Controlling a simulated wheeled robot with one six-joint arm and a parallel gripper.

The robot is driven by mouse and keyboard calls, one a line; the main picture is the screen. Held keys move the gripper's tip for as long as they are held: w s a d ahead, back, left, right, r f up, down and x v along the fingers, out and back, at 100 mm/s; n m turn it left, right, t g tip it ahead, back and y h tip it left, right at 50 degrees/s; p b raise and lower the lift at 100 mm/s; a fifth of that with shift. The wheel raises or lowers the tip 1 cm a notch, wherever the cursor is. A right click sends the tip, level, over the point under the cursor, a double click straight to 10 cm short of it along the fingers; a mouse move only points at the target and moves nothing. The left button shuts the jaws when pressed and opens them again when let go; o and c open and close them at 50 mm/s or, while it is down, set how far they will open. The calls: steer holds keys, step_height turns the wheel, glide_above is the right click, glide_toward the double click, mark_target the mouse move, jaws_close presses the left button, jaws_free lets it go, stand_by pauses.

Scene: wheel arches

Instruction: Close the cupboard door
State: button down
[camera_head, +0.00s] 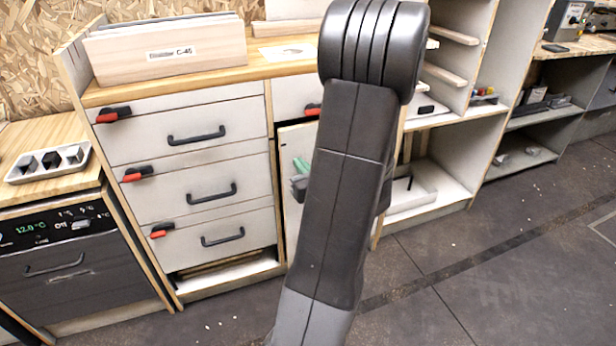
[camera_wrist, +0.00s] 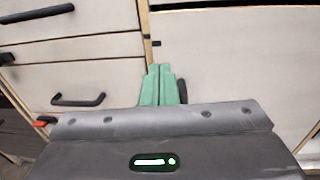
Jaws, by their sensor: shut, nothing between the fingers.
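The pale cupboard door (camera_head: 291,215) is right of the drawer stack in the head view, largely hidden behind my arm. My gripper (camera_head: 300,164) has green fingers, pressed together and empty. In the wrist view the fingertips (camera_wrist: 160,69) are in front of the door's left edge, beside the drawers. Contact cannot be told. A dark piece, perhaps the handle (camera_wrist: 182,91), shows just right of the fingers.
Left of the door are several drawers (camera_head: 190,130) with black handles and red-black latches. An appliance (camera_head: 65,250) stands farther left. Open shelves (camera_head: 430,195) are on the right. A wooden box (camera_head: 165,55) stands on the worktop. The floor (camera_head: 480,270) at right is clear.

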mark_target(286, 147)
steer(key=b+x, duration=0.1)
steer(key=x, duration=0.6)
steer(key=shift+w, duration=0.1)
